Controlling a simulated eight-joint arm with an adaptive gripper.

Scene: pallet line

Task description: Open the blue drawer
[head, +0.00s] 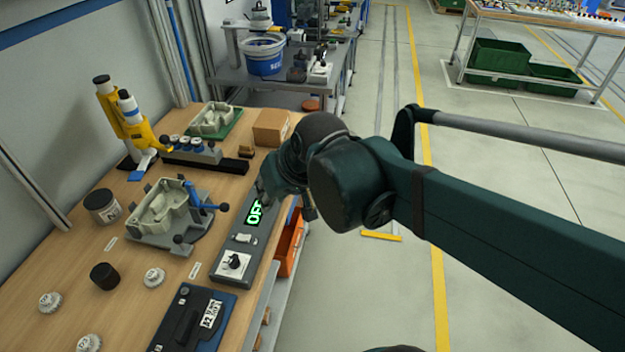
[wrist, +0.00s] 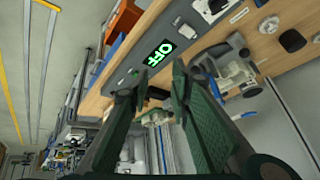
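My gripper (wrist: 159,76) is open and empty in the wrist view, its two dark green fingers spread apart at the bench's edge. A lit green "OFF" display (wrist: 160,52) on a grey control strip shows just beyond the fingertips. In the head view my arm hides most of the gripper, which is beside the "OFF" display (head: 255,213). A blue part (wrist: 106,54) shows under the bench edge in the wrist view, next to an orange bin (wrist: 122,20). I cannot tell whether this blue part is the drawer's front. No blue drawer is clear in the head view.
The wooden workbench (head: 130,270) carries a fixture with a grey casting (head: 170,212), a yellow press (head: 124,120), a cardboard box (head: 271,127) and a dark blue case (head: 192,320). An orange bin (head: 289,243) is below the bench's right edge. The floor to the right is open.

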